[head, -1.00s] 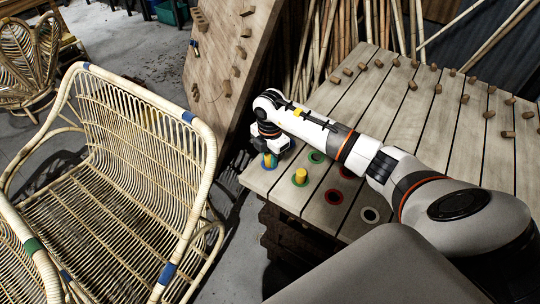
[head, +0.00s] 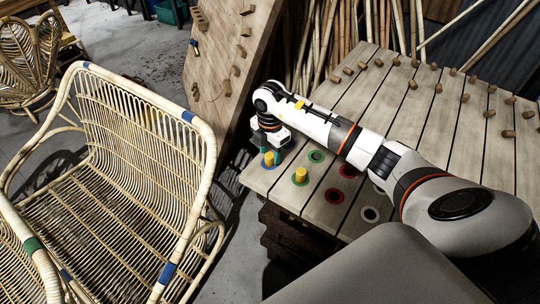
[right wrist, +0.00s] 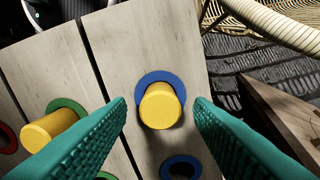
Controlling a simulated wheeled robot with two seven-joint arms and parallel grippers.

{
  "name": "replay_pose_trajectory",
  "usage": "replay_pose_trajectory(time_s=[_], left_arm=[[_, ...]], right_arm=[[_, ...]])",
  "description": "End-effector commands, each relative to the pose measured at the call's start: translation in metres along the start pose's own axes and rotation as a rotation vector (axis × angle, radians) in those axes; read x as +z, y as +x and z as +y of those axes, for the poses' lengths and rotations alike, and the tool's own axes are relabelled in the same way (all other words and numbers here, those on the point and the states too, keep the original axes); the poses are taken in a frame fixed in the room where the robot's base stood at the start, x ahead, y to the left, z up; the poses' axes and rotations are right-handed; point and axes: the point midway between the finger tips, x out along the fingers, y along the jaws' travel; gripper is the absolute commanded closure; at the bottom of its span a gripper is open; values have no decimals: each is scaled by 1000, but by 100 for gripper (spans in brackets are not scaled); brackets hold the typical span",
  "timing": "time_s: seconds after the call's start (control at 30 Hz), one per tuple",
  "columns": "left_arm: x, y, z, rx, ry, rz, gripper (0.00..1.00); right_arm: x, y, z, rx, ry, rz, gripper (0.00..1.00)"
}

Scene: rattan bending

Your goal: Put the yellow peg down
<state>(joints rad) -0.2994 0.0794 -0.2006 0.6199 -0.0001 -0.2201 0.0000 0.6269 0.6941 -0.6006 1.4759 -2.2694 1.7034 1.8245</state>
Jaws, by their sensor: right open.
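One yellow peg (head: 269,159) stands upright in the blue-ringed hole at the table's near left corner. In the right wrist view this peg (right wrist: 161,106) shows between my right fingers, with a gap on each side, and the blue ring (right wrist: 151,78) is around its base. My right gripper (head: 274,151) is open, just above and around the peg's top. Its teal fingers also show in the right wrist view (right wrist: 160,118). A second yellow peg (head: 301,175) stands in the green-ringed hole beside it. My left gripper is not in view.
The plank table (head: 322,208) has other ringed holes: green (head: 316,156), red (head: 334,196) and a pale one (head: 370,214). Several wooden blocks stand towards its back. A leaning pegboard (head: 232,60) is close behind the gripper. A rattan bench (head: 110,150) stands at left.

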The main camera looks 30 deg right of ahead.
Motion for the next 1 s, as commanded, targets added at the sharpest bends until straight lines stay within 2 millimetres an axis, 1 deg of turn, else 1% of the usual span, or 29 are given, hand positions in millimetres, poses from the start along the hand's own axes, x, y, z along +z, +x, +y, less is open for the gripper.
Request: replay_pose_trajectory(time_s=[0.03,0.2,0.3,0.4,0.5,0.6,1.0], left_arm=[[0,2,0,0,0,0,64],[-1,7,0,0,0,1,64],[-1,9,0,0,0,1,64],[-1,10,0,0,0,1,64],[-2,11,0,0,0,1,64],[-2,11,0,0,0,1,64],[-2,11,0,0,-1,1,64]], right_arm=[[-1,-12,-2,-7,0,3,53],[-1,-50,-1,-6,-1,2,53],[0,-69,-1,-6,-1,1,53],[0,-84,-1,-5,-1,1,53],[0,-94,-1,-3,-1,1,53],[0,-99,0,-1,0,1,53],[0,-100,0,-1,0,0,53]])
